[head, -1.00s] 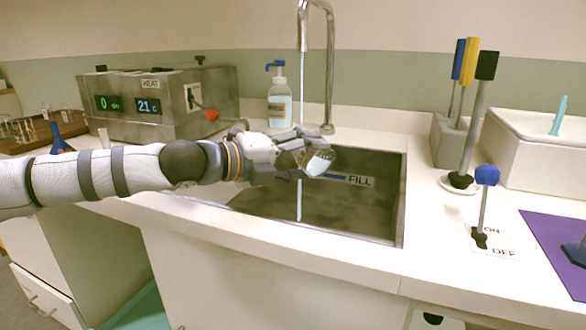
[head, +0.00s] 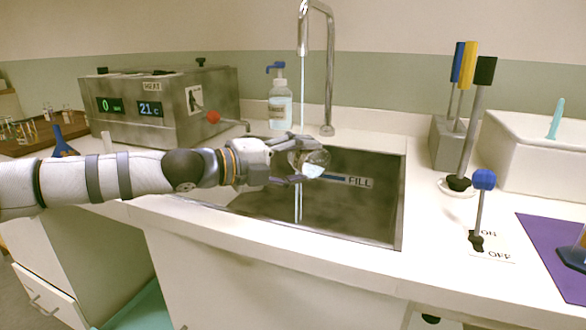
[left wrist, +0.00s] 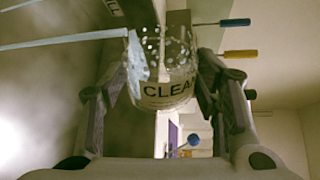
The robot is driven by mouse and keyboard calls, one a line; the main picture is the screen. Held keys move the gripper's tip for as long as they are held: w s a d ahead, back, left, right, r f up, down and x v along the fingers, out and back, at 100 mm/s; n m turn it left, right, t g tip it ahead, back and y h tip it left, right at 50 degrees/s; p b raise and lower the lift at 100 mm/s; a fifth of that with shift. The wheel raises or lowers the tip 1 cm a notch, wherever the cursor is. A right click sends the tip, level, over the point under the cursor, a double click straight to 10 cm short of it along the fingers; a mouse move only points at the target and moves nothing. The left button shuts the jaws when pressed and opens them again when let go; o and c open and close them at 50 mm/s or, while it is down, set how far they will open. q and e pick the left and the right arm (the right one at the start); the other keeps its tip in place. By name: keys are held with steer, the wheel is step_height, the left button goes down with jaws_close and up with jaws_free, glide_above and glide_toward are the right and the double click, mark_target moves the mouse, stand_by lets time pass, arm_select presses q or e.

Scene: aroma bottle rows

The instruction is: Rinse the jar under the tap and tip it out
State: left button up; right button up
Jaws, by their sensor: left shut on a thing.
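My left gripper (head: 300,160) is shut on a clear glass jar (head: 315,161) and holds it over the sink (head: 345,215). In the left wrist view the jar (left wrist: 165,75) sits between both fingers, speckled with droplets, with a label whose visible letters read "CLEA". The tap (head: 303,35) is running. Its thin stream (head: 302,95) comes down to the jar, and water also shows below it. In the left wrist view the stream (left wrist: 70,40) reaches the jar's rim area. The jar looks tilted in the head view; its inside is unclear. My right gripper is not in view.
A blue-knobbed lever (head: 483,182) stands by ON/OFF markings at right. A soap bottle (head: 280,105) stands behind the sink, and a heater box (head: 165,105) with a red knob is at left.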

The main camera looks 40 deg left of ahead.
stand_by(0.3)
arm_select(q)
steer(key=shift+r, duration=0.1)
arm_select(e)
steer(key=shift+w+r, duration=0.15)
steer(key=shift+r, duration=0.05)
arm_select(q)
steer(key=shift+a+r+n+p, duration=0.15)
steer(key=shift+r+n+p, duration=0.05)
steer(key=shift+n+p, duration=0.35)
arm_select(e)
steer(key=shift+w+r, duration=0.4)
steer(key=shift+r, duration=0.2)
arm_select(q)
steer(key=shift+f, duration=0.1)
